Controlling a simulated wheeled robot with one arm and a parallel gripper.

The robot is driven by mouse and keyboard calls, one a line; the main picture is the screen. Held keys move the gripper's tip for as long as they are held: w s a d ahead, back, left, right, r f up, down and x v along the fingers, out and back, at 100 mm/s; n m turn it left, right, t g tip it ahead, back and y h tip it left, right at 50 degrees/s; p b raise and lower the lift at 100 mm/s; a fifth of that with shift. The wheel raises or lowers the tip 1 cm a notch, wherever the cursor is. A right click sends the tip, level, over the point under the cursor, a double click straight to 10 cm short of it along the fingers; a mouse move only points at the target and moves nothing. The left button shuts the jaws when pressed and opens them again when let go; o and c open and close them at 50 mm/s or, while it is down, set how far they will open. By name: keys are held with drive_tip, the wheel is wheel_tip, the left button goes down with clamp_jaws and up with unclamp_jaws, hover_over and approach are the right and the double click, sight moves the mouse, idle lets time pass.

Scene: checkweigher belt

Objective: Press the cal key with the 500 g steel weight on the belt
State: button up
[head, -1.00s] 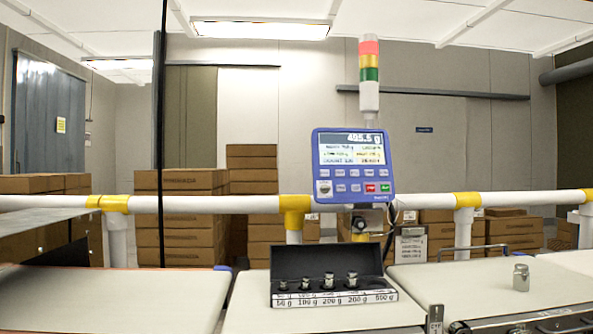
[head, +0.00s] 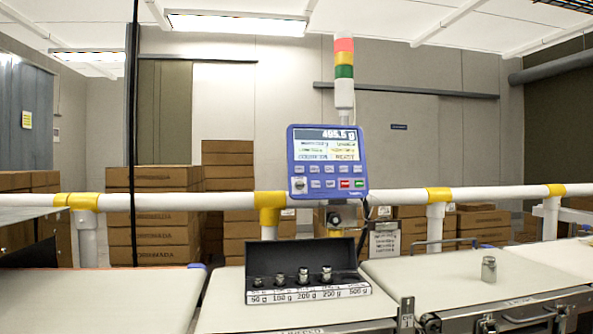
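A steel weight (head: 488,269) stands upright on the pale right-hand belt (head: 410,268). The blue checkweigher terminal (head: 327,163) is on a stand behind the belts. Its screen (head: 326,145) reads about 495.5 g at the top. The key labels are too small to read, so I cannot tell which is cal. My gripper is not in view.
An open black weight case (head: 300,258) on the middle belt (head: 225,305) holds several steel weights; its 500 g slot looks empty. A white rail with yellow joints (head: 270,200) runs behind the belts. A signal tower (head: 344,95) rises above the terminal. Cardboard boxes (head: 150,233) stand behind.

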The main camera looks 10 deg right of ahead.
clamp_jaws()
idle(0.3)
idle(1.1)
